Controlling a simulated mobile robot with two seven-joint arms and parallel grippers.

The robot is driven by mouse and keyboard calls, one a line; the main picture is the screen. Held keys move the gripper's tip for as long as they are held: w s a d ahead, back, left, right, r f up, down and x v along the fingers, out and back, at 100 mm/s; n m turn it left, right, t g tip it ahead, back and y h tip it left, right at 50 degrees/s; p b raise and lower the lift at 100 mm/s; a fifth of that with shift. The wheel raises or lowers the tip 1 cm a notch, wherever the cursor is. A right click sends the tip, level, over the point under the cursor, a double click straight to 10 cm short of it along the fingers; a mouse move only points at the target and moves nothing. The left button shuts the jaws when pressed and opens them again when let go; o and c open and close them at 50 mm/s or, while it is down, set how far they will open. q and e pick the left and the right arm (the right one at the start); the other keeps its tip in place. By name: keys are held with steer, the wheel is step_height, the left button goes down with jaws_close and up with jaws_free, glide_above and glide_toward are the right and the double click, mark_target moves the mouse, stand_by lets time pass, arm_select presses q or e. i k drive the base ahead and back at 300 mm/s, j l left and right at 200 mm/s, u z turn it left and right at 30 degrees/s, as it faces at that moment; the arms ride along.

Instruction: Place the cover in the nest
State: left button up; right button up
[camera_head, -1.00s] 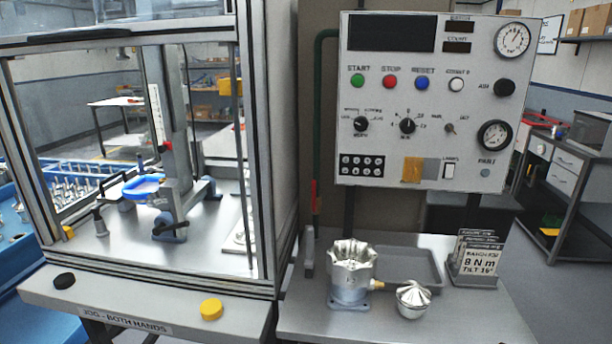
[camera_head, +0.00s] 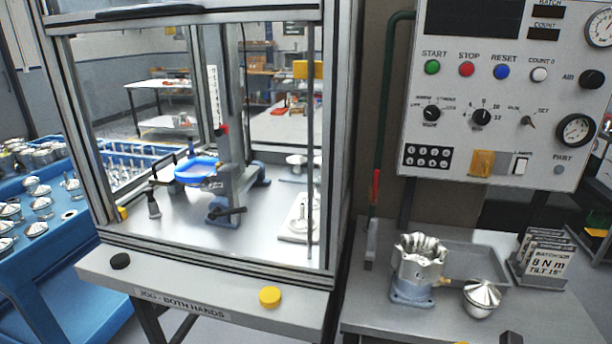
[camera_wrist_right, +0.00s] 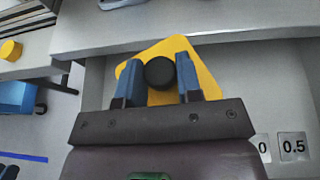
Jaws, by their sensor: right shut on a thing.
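My right gripper (camera_wrist_right: 160,82) shows in the right wrist view, its two blue fingers on either side of a black round knob. The knob sits over a flat yellow piece (camera_wrist_right: 205,80), and the gripper is shut on it. In the head view, a silver domed part with a pointed, ribbed top (camera_head: 482,298), which looks like a cover, stands on the right bench. Left of it is a silver scalloped cup (camera_head: 418,262) on a blue-grey base (camera_head: 411,292). Neither is marked as the nest. My left gripper is not in view.
A framed enclosure (camera_head: 205,268) holds a stand with a blue ring (camera_head: 196,168). A yellow button (camera_head: 270,297) and a black button (camera_head: 120,261) sit on its front ledge. A blue cart (camera_head: 45,270) carries several silver parts.

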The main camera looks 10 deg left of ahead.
mark_target(200, 171)
steer(key=j+u, duration=0.1)
steer(key=j, duration=0.35)
steer(key=i+j+u, duration=0.1)
steer(key=j, duration=0.3)
steer(key=i+j+u, duration=0.1)
steer(key=j, duration=0.35)
steer(key=i+j+u, duration=0.1)
steer(key=j, duration=0.3)
steer(key=i+j+u, duration=0.1)
steer(key=j, duration=0.35)
steer(key=i+j+u, duration=0.1)
steer(key=j, duration=0.3)
steer(key=i+j+u, duration=0.1)
steer(key=j, duration=0.3)
steer(key=i, duration=0.1)
